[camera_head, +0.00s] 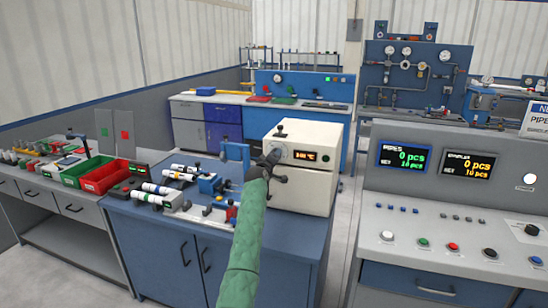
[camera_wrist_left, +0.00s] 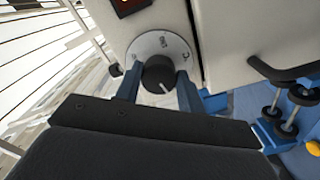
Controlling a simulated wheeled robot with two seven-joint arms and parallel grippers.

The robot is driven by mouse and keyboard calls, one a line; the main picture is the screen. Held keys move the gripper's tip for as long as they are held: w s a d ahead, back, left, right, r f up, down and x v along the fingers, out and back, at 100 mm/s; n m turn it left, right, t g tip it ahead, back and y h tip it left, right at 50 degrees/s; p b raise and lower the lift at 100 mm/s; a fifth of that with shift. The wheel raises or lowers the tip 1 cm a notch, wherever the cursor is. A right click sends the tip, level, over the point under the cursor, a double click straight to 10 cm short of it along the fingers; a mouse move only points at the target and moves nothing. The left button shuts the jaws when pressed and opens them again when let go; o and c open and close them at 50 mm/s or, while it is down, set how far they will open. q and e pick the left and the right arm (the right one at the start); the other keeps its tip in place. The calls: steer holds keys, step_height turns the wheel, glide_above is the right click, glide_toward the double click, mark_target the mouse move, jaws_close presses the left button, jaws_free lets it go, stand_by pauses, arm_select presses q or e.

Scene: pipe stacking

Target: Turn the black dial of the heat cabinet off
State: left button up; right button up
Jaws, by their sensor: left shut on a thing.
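The heat cabinet (camera_head: 318,190) is a cream box on the blue bench, with a lit display (camera_head: 305,155) reading about 144 °C. Its black dial (camera_wrist_left: 158,72) sits on a round pale plate (camera_wrist_left: 150,45) with small dark marks. A white pointer line on the dial points to the lower right in the left wrist view. My left gripper (camera_wrist_left: 158,82) has its blue fingers on both sides of the dial, shut on it. My right gripper is not in view.
A black door handle (camera_wrist_left: 285,70) projects from the cabinet close to the gripper. Pipe parts and a blue fixture (camera_head: 208,184) stand left of the cabinet. A control console (camera_head: 450,220) stands on the right.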

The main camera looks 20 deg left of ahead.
arm_select(q)
steer(key=shift+d+f+n+p, duration=0.1)
steer(key=shift+n+p, duration=0.5)
steer(key=shift+n, duration=1.3)
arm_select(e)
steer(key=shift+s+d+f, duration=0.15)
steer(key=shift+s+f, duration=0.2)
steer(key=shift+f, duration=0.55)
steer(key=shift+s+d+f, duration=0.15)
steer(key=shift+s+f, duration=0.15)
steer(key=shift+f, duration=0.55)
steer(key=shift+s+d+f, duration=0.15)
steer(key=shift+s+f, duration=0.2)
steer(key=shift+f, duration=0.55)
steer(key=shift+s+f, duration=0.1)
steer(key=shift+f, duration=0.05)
arm_select(q)
steer(key=o, duration=1)
steer(key=shift+c, duration=0.2)
